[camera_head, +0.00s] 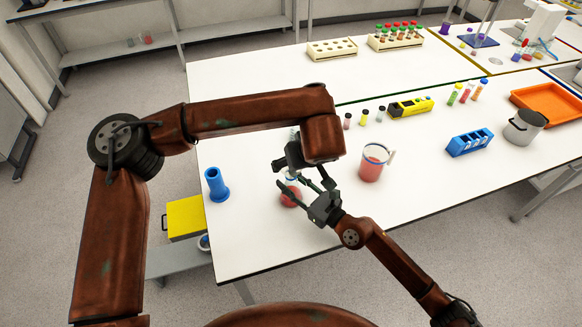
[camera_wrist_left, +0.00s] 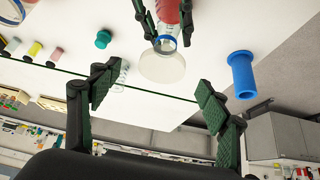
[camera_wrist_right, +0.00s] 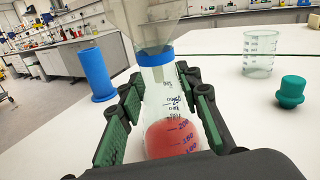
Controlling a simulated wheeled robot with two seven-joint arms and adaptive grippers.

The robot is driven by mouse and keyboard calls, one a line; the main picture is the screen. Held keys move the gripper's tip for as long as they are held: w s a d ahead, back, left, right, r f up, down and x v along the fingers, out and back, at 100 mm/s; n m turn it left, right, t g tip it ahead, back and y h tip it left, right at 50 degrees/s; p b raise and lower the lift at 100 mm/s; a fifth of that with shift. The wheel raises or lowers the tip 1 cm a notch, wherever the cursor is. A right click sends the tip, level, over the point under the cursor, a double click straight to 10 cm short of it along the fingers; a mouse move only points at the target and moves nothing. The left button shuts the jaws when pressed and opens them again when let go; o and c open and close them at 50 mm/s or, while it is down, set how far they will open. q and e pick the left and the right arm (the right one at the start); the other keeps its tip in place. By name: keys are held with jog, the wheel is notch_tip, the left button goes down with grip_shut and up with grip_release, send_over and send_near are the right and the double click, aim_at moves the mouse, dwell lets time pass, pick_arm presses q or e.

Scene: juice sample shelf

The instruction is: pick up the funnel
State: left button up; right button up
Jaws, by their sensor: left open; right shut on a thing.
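A clear funnel (camera_wrist_right: 150,22) sits mouth up in the blue-rimmed neck of a flask (camera_wrist_right: 165,110) with red liquid. My right gripper (camera_wrist_right: 158,92) is shut on that flask, with green finger pads on both sides of it. In the head view the flask (camera_head: 290,197) is near the table's front, partly hidden by my right fingers. The funnel's round mouth (camera_wrist_left: 162,69) shows in the left wrist view, ahead of my open left gripper (camera_wrist_left: 155,82) and between its two fingers. The left fingers look apart from the funnel.
A blue cylinder (camera_head: 216,185) stands left of the flask. A beaker of red liquid (camera_head: 373,163) stands to the right. A green stopper (camera_wrist_right: 291,91) and an empty glass beaker (camera_wrist_right: 259,54) show in the right wrist view. Vials and a blue rack (camera_head: 470,143) are farther off.

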pick_arm(q)
jog(key=shift+x, duration=3.15)
jog(key=shift+w+a+r, duration=0.1)
jog(key=shift+a, duration=0.1)
jog(key=shift+c, duration=0.6)
jog(key=c, duration=1)
